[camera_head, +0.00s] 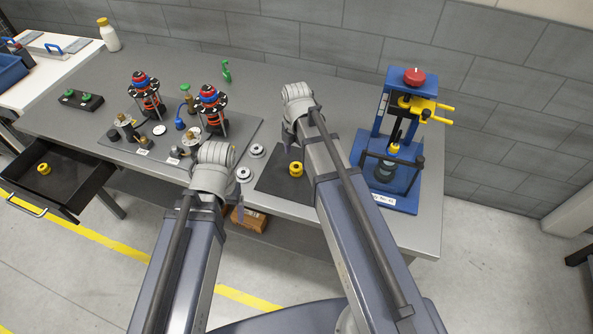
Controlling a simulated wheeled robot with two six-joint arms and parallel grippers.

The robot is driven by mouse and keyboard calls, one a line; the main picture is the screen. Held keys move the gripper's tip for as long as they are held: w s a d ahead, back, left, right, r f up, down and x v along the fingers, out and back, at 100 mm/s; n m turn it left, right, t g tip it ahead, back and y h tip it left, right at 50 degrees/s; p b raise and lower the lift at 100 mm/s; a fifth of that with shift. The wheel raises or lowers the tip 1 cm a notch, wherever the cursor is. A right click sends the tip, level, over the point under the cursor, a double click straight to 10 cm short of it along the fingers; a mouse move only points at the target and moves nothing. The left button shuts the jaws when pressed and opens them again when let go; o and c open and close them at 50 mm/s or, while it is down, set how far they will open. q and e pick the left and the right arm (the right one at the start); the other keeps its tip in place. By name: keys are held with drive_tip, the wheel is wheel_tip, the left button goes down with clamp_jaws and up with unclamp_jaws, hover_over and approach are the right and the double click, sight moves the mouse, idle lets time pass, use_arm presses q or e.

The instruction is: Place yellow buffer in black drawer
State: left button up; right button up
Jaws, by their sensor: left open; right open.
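A yellow buffer (43,168) lies inside the open black drawer (72,173) at the far left. A second yellow buffer (295,168) stands on a dark mat (271,180) on the grey table. My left gripper (218,155) is over the front of the table, left of the mat; its fingers are mostly hidden by the wrist. My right gripper (297,93) is over the table behind the mat, with its fingers also mostly hidden. Both grippers are open, and nothing shows held in either.
A blue press (412,110) with a red knob and yellow handles stands at the right. A dark board (245,128) carries two red, blue and black spring assemblies (146,92). Silver discs (257,150) lie beside it. A green-button box (80,99) is at left.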

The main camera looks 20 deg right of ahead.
sight(296, 165)
wheel_tip(296, 165, down, 5)
drive_tip(key=b, duration=0.5)
drive_tip(key=shift+s+f, duration=0.1)
clamp_jaws()
idle(0.4)
